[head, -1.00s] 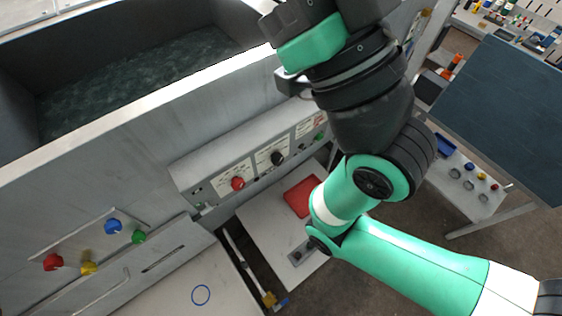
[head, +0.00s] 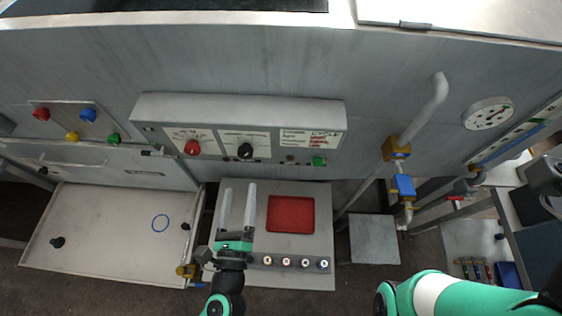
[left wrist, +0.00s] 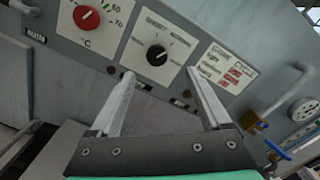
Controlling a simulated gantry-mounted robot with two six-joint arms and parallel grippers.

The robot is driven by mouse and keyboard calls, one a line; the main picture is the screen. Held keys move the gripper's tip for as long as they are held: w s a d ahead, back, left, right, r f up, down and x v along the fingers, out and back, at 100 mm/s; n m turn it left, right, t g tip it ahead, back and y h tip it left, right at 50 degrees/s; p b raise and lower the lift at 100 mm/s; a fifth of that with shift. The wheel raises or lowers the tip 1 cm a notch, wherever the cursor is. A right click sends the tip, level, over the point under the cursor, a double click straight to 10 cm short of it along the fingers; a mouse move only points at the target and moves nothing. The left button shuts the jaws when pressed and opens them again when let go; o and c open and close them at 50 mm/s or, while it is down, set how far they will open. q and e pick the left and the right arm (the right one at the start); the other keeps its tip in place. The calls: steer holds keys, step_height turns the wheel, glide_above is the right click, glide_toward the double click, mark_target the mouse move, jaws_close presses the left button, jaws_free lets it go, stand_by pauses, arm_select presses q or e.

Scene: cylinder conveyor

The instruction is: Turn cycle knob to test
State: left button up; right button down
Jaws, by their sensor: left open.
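The black knob (head: 245,150) sits on a white dial plate on the sloping grey control panel (head: 180,105). It also shows in the left wrist view (left wrist: 157,55), where small labels ring it; I cannot read its setting surely. My left gripper (head: 239,188) is open and empty, its two pale fingers apart and pointing up toward the panel. In the left wrist view its fingertips (left wrist: 160,73) lie just below the knob, one to each side, apart from it. My right gripper is out of view; only a green arm link shows at lower right in the head view.
A red knob (head: 192,147) is left of the black one, a green button (head: 318,161) right. A red tray (head: 290,214) and several round buttons (head: 295,263) are on the shelf below. A pipe with a yellow valve (head: 396,148) stands to the right.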

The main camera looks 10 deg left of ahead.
mark_target(245, 156)
arm_select(q)
steer(key=w, duration=0.3)
steer(key=w+a, duration=0.1)
steer(key=w, duration=0.3)
steer(key=w+a, duration=0.1)
steer(key=w, duration=0.3)
steer(key=shift+f+p, duration=0.35)
steer(key=shift+f, duration=0.05)
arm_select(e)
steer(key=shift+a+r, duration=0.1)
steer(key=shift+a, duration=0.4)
arm_select(q)
jaws_close()
